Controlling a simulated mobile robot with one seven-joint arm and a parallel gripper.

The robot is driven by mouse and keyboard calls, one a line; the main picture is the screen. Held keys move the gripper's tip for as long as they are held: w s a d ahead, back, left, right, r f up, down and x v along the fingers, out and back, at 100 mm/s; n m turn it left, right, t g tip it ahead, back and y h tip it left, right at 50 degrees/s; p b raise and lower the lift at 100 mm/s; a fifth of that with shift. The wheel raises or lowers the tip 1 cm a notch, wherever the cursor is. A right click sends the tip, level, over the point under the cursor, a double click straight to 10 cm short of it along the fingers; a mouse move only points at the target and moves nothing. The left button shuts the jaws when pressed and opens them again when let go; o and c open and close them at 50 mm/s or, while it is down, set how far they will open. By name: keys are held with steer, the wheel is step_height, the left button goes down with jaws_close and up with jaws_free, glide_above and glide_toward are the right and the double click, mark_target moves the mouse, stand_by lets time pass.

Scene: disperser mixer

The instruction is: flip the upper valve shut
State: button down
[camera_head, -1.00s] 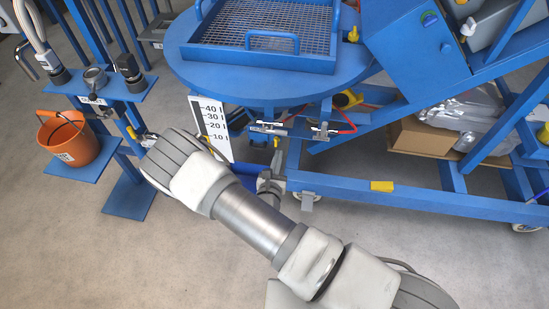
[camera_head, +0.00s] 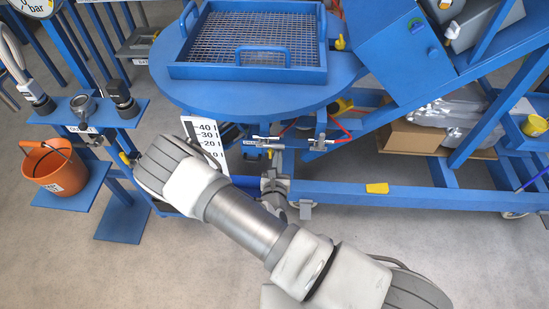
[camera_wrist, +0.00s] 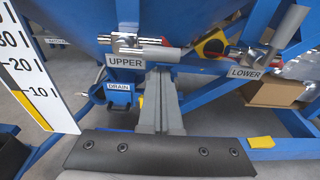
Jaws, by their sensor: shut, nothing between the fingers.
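The upper valve (camera_wrist: 152,53) sits under the blue round vessel, with its "UPPER" label (camera_wrist: 125,62) below it in the wrist view. Its pale grey bar lies roughly crosswise. In the head view the upper valve (camera_head: 267,140) is small, under the vessel's front edge. My gripper (camera_wrist: 160,72) is shut and empty. Its fingertips point at the valve from just below, right of the label. I cannot tell whether they touch the bar. The lower valve (camera_wrist: 286,30), with its "LOWER" label (camera_wrist: 244,73), is to the right; its grey handle slants up.
A white level scale (camera_wrist: 32,75) stands close on the left. A "DRAIN" label (camera_wrist: 118,87) shows behind the fingers. Blue frame beams and a cardboard box (camera_head: 410,136) are at the right. An orange bucket (camera_head: 55,170) stands at the left. The front floor is clear.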

mark_target(278, 148)
steer(key=shift+r, duration=0.4)
stand_by(0.3)
steer(key=shift+d+r+n+h+p, duration=0.15)
steer(key=shift+r+n+h+p, duration=0.25)
steer(key=shift+n+p, duration=0.5)
step_height(278, 148, up, 3)
steer(key=n+p, duration=0.4)
steer(key=n, duration=0.1)
steer(key=shift+n+h, duration=0.3)
steer(key=a+r+n, duration=0.1)
steer(key=n, duration=0.1)
steer(key=a+r+n+p, duration=0.1)
steer(key=n, duration=0.2)
steer(key=a+n+t+h+p, duration=0.1)
steer(key=n, duration=0.2)
steer(key=shift+r, duration=0.4)
steer(key=shift+a, duration=0.15)
